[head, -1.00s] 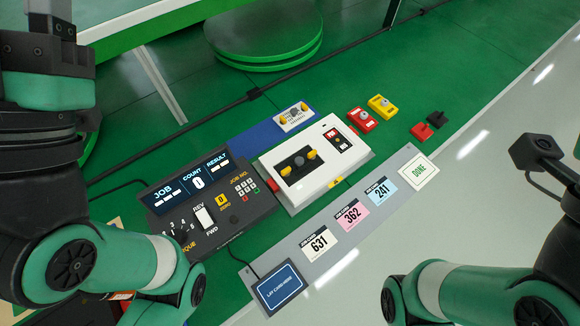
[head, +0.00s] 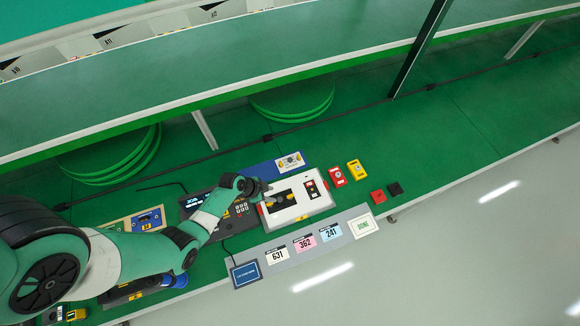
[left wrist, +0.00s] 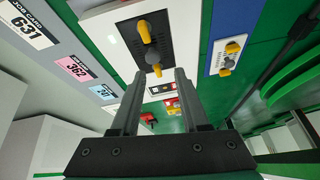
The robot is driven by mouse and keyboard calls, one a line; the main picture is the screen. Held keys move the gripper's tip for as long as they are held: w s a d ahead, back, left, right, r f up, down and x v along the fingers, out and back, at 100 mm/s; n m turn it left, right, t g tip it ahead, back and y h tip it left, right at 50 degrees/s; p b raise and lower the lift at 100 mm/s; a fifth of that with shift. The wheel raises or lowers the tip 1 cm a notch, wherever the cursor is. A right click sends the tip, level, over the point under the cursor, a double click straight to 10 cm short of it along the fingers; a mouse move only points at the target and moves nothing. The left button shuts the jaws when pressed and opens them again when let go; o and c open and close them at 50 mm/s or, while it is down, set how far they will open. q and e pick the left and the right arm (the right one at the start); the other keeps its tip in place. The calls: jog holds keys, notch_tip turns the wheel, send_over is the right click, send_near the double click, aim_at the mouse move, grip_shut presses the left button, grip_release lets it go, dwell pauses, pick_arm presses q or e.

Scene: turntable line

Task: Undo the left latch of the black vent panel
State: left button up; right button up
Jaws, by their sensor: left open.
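The black vent panel (head: 286,198) lies on top of a white unit (head: 312,207) on the bench. In the left wrist view the panel (left wrist: 161,47) carries two yellow latches with a dark round knob between them. The left latch (left wrist: 143,27) is the upper one there, and the right latch (left wrist: 157,70) is the lower one, nearer the fingertips. My left gripper (head: 264,190) is at the panel's left end in the head view. In the left wrist view my left gripper (left wrist: 167,78) is open, with nothing between its fingers. My right gripper is not in view.
A dark control console (head: 238,224) stands left of the unit, partly behind my left arm. A grey strip with job cards (head: 348,215) runs in front. A blue plate with a small vent piece (head: 290,161) lies behind. Red (head: 337,176) and yellow (head: 354,170) blocks sit right.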

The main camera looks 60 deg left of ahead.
aim_at(269, 204)
pick_arm(q)
jog(key=s+r+n+g+p, duration=0.1)
jog(key=s+r+n+p, duration=0.1)
jog(key=s+r+p, duration=0.4)
pick_arm(e)
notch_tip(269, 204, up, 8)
jog(key=b, duration=0.1)
pick_arm(q)
jog(key=b+x, duration=0.3)
jog(key=x, duration=0.1)
jog(key=b+x, duration=0.4)
jog(key=s+b+x, duration=0.1)
jog(key=b+x, duration=0.2)
jog(key=x, duration=0.1)
jog(key=shift+s+f, duration=0.1)
jog(key=shift+f, duration=0.1)
jog(key=shift+w+f+b, duration=0.2)
jog(key=shift+f+b, duration=0.15)
jog(key=shift+f, duration=0.05)
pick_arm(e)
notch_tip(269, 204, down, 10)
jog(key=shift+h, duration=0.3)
pick_arm(q)
jog(key=shift+c, duration=0.3)
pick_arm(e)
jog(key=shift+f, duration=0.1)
pick_arm(q)
grip_shut()
